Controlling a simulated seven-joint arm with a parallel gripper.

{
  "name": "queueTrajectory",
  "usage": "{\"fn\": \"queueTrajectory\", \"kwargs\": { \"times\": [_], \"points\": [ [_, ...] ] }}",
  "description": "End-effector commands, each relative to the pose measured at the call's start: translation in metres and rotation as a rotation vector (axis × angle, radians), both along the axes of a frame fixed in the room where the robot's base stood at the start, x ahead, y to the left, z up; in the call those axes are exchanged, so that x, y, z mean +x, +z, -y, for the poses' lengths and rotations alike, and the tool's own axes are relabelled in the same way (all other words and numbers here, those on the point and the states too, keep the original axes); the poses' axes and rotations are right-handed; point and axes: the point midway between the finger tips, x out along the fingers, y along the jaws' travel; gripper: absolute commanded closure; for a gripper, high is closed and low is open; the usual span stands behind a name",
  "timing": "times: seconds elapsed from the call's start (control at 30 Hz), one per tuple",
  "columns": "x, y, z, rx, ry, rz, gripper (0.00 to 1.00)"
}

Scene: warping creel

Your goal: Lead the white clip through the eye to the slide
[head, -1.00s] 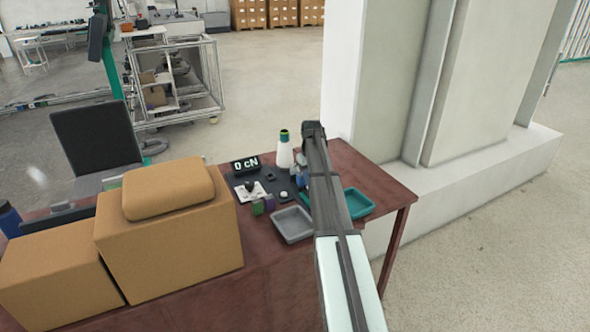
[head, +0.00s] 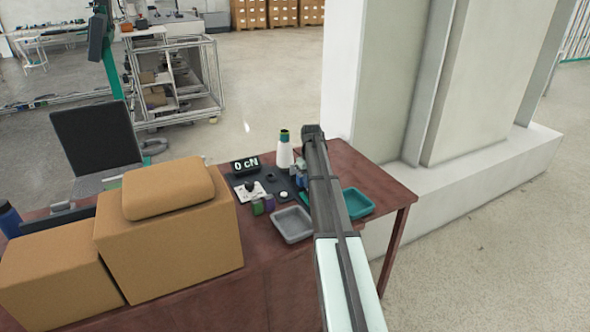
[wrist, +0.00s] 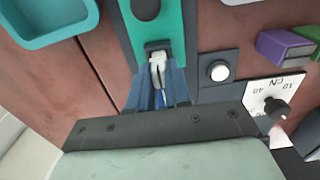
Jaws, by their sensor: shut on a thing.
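The white clip (wrist: 158,70) is between the blue fingers of my gripper (wrist: 160,88) in the wrist view, and the gripper is shut on it. Just beyond the clip is a dark bracket (wrist: 158,46) on a teal plate (wrist: 174,28); I cannot tell whether this is the slide, or whether clip and bracket touch. A grey rounded fitting (wrist: 145,8) sits farther along the plate; I cannot tell if it is the eye. In the head view my arm covers much of this area, and the clip and any thread cannot be made out.
A teal tray (head: 357,204) and a grey tray (head: 292,224) lie on the brown table. A white cone (head: 284,153) stands behind, beside the 0 cN display (head: 245,164). A white button (wrist: 218,71), a dial knob (wrist: 275,107) and a purple block (wrist: 287,43) are near my gripper.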

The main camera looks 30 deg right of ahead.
Motion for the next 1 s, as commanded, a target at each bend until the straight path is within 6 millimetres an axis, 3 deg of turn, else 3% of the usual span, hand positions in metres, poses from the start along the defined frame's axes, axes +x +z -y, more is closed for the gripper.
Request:
{"fn": "queueTrajectory", "kwargs": {
  "times": [0.83, 0.87, 1.0],
  "points": [
    [-0.0001, -0.0070, 0.0000, 0.000, 0.000, 0.000, 1.00],
    [-0.0001, -0.0069, 0.0000, 0.000, 0.000, 0.000, 0.79],
    [-0.0001, -0.0068, 0.0000, 0.000, 0.000, 0.000, 0.66]
  ]
}}
